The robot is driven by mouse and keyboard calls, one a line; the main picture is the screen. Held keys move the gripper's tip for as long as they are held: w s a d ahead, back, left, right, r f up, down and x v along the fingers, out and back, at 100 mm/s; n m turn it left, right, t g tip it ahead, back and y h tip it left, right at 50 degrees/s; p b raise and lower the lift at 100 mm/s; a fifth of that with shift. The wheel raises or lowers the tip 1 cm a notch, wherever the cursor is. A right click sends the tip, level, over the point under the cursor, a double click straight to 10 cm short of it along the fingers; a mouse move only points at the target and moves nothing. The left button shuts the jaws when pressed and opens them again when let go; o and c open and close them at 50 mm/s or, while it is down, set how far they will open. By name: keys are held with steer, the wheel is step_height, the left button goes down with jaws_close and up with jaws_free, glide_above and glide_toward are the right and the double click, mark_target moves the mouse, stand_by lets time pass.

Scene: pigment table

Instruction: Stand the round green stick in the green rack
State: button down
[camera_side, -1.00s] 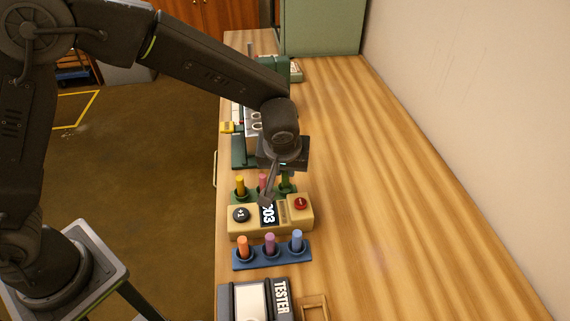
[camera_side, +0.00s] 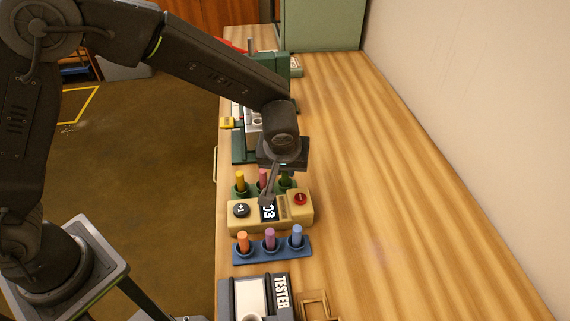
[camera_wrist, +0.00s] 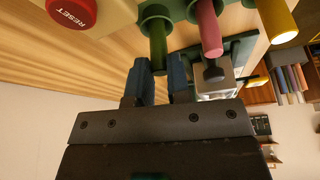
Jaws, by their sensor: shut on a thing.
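The round green stick (camera_wrist: 158,45) is between the two blue fingertips of my gripper (camera_wrist: 161,85) in the wrist view. My gripper is shut on it. The stick's far end is in or at the mouth of a round socket of the green rack (camera_wrist: 178,9); how deep it sits cannot be told. In the side view my gripper (camera_side: 284,165) is above the right end of the green rack (camera_side: 252,191), and the green stick (camera_side: 286,181) shows below it. The tan box hides part of the rack's front.
A yellow stick (camera_side: 240,181) and a pink stick (camera_side: 263,178) stand in the rack's other sockets. The tan box (camera_side: 240,226) with a red button (camera_side: 300,199) is close in front. A blue rack (camera_side: 271,256) holds three sticks. The table's right side is clear.

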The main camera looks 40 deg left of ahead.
steer(key=c, duration=1)
jaws_free()
steer(key=shift+r, duration=4.05)
